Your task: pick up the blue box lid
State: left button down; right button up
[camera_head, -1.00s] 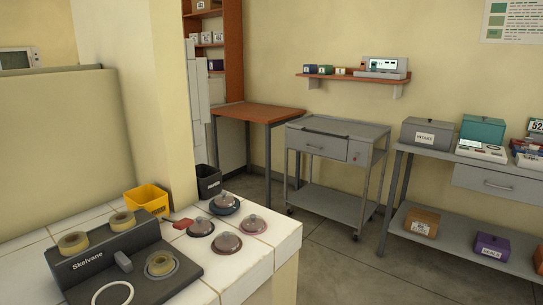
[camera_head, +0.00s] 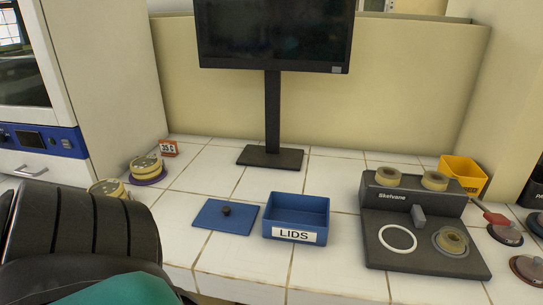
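Neither of my grippers shows in the head view.
A black monitor (camera_head: 273,100) stands on the counter behind the lid. A dark Skelvane device (camera_head: 418,228) with tape-like rolls and a yellow bin (camera_head: 462,172) are at right.

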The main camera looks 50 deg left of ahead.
aim_at(233, 218)
jog(key=u, duration=1.4)
jog(key=k+j, duration=0.05)
jog(key=j, duration=0.05)
